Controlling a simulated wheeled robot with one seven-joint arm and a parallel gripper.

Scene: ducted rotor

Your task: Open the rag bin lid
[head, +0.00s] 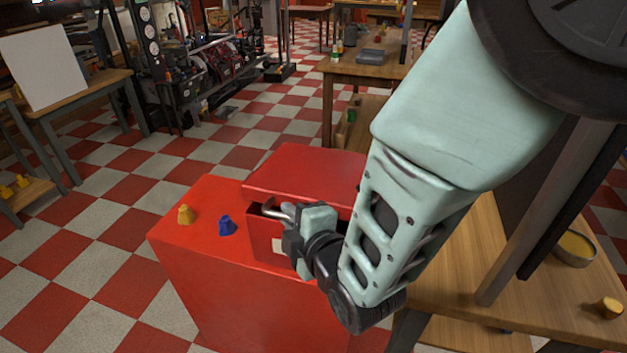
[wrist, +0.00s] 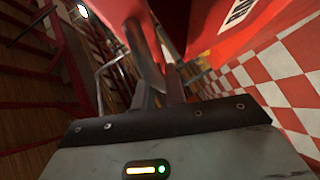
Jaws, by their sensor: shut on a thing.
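The red rag bin (head: 235,290) stands at the middle of the head view. Its red lid (head: 310,172) sits on a raised box part at the back of the top. A narrow dark gap shows under the lid's near left edge. My gripper (head: 284,212) is at the front of the lid, shut on a metal handle (head: 272,212). My arm hides the lid's right end.
A yellow knob-like piece (head: 185,214) and a blue one (head: 227,225) lie on the bin's top, left of the lid. A wooden table (head: 470,275) stands close on the right, with a bowl (head: 574,248). Checkered floor lies free to the left.

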